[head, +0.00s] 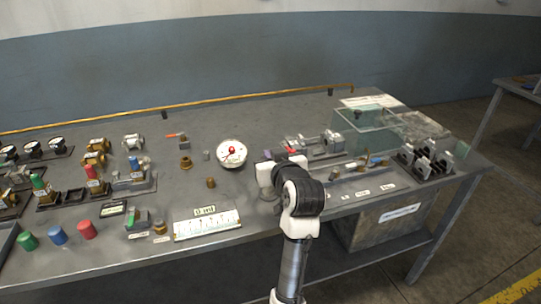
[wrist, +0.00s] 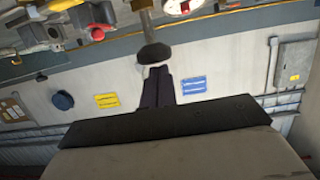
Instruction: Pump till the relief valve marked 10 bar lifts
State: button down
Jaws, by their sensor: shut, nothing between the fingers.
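My gripper (wrist: 158,88) shows in the wrist view with its two dark fingers together and nothing between them. A black rounded knob on a grey rod (wrist: 153,53) is just beyond the fingertips; I cannot tell whether they touch. In the head view my arm's white and black wrist hides the fingers and part of the bench. A round white gauge (head: 231,153) with a red mark stands left of my wrist. A grey metal assembly (head: 322,142), perhaps the pump, lies to the right. Brass valves (head: 96,152) stand at left; the 10 bar marking is unreadable.
A clear tank (head: 366,132) stands at the back right, with grey brackets (head: 428,160) beside it. A white scale card (head: 207,224) lies at the front edge. Red, blue and green cylinders (head: 57,234) stand front left. The back middle of the bench is mostly bare.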

notch_tip(320, 180, down, 4)
jog(key=shift+r+b, duration=0.15)
jog(key=shift+b, duration=0.95)
